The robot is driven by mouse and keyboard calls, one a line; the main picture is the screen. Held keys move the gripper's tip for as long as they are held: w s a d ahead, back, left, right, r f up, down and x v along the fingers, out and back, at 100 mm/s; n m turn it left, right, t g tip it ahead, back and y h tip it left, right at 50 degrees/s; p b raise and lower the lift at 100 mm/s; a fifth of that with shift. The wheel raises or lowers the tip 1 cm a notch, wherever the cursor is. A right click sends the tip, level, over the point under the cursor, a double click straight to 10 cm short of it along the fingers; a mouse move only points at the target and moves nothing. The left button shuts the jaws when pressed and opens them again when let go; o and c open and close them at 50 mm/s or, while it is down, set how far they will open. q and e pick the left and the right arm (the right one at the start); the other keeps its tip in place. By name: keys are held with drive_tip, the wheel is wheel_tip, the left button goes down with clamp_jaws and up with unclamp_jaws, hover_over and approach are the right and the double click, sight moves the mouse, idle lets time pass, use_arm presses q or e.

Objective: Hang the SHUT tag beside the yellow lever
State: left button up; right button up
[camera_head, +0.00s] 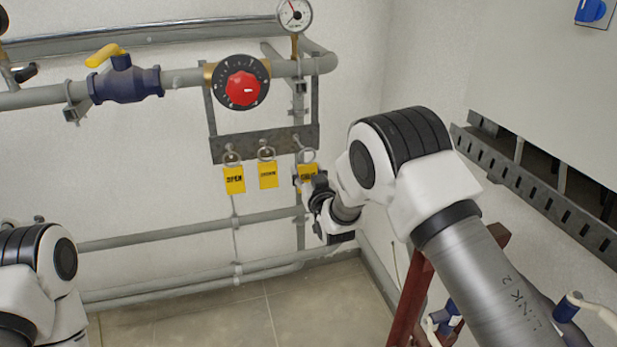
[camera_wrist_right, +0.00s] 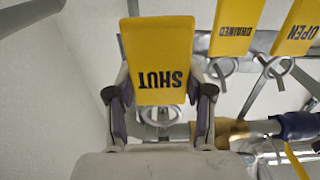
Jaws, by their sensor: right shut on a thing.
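The yellow SHUT tag (camera_head: 308,169) is at the right end of the tag rack, its ring at the rack's right peg. My right gripper (camera_head: 311,184) is shut on it, coming from the lower right. In the right wrist view the SHUT tag (camera_wrist_right: 161,62) sits upside down between the two fingers (camera_wrist_right: 161,95). Whether its ring is still around the peg I cannot tell. The yellow lever (camera_head: 106,55) is on a blue valve (camera_head: 125,84) on the upper left pipe. My left arm shows at the lower left; its gripper is out of view.
The grey rack (camera_head: 236,146) also holds the OPEN tag (camera_head: 234,181) and the DRAINED tag (camera_head: 268,175). A red knob (camera_head: 241,89) on a black dial and a gauge (camera_head: 294,14) are above. A slotted grey tray (camera_head: 545,195) is at the right.

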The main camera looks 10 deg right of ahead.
sight(303, 165)
drive_tip(key=shift+w+a+b, duration=0.15)
drive_tip(key=shift+w+b, duration=1.5)
drive_tip(key=shift+w, duration=1.55)
drive_tip(key=shift+s, duration=0.15)
drive_tip(key=shift+s+r+p, duration=0.15)
drive_tip(key=shift+s+p, duration=0.25)
drive_tip(key=shift+s, duration=0.85)
drive_tip(key=shift+s+d+r+p, duration=0.1)
drive_tip(key=shift+s+p, duration=0.1)
drive_tip(key=shift+s, duration=1.15)
drive_tip(key=shift+s+d+p, duration=0.1)
drive_tip(key=shift+s+p, duration=0.05)
drive_tip(key=shift+s, duration=1.25)
